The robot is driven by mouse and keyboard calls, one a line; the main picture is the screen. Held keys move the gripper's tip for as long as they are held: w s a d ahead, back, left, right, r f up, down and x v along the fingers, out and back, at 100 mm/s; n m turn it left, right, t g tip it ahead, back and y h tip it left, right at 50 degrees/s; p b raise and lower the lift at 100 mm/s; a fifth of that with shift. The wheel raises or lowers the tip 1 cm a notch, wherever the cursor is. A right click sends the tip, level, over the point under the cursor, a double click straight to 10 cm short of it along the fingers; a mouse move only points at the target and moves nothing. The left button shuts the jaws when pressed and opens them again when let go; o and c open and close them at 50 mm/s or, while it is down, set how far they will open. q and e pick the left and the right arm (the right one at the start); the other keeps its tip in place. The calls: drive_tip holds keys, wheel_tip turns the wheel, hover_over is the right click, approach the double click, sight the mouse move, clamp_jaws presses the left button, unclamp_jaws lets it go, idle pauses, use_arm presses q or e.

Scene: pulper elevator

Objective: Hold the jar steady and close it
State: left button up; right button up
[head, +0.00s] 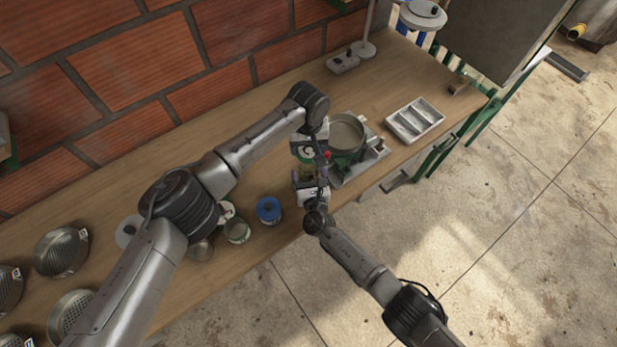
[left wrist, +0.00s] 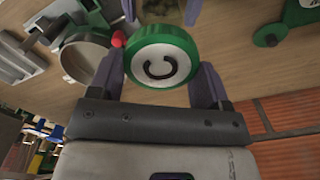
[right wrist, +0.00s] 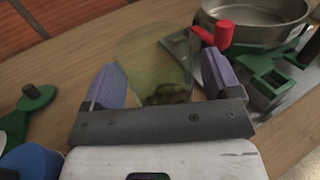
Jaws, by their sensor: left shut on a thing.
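The jar (right wrist: 155,65) is clear, yellowish glass with dark contents near its bottom. Its end also shows in the left wrist view (left wrist: 160,10), behind a green lid with a white, marked top (left wrist: 160,64). My left gripper (left wrist: 160,80) is shut on this lid, one finger on each side. Lid and jar line up, but I cannot tell whether the lid is seated. My right gripper (right wrist: 158,78) has its fingers on either side of the jar body; whether they press on it is unclear. In the head view, the arms partly hide the jar (head: 308,172).
A green-and-grey machine with a round metal pan (head: 347,132) and red knob (right wrist: 224,32) stands close beside the jar. A blue-topped container (head: 269,209) and a green-rimmed one (head: 237,231) stand to the left. A grey divided tray (head: 415,119) lies right. The brick wall borders the bench's back.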

drive_tip(key=c, duration=1.2)
use_arm(q)
drive_tip(key=shift+f, duration=2.5)
use_arm(e)
drive_tip(key=shift+o, duration=0.2)
use_arm(q)
drive_tip(key=shift+f, duration=0.9)
drive_tip(key=shift+f, duration=0.55)
use_arm(e)
clamp_jaws()
use_arm(q)
drive_tip(key=m, duration=0.9)
drive_tip(key=shift+s+d+m, duration=0.15)
drive_tip(key=shift+d+m, duration=0.1)
drive_tip(key=shift+m, duration=0.15)
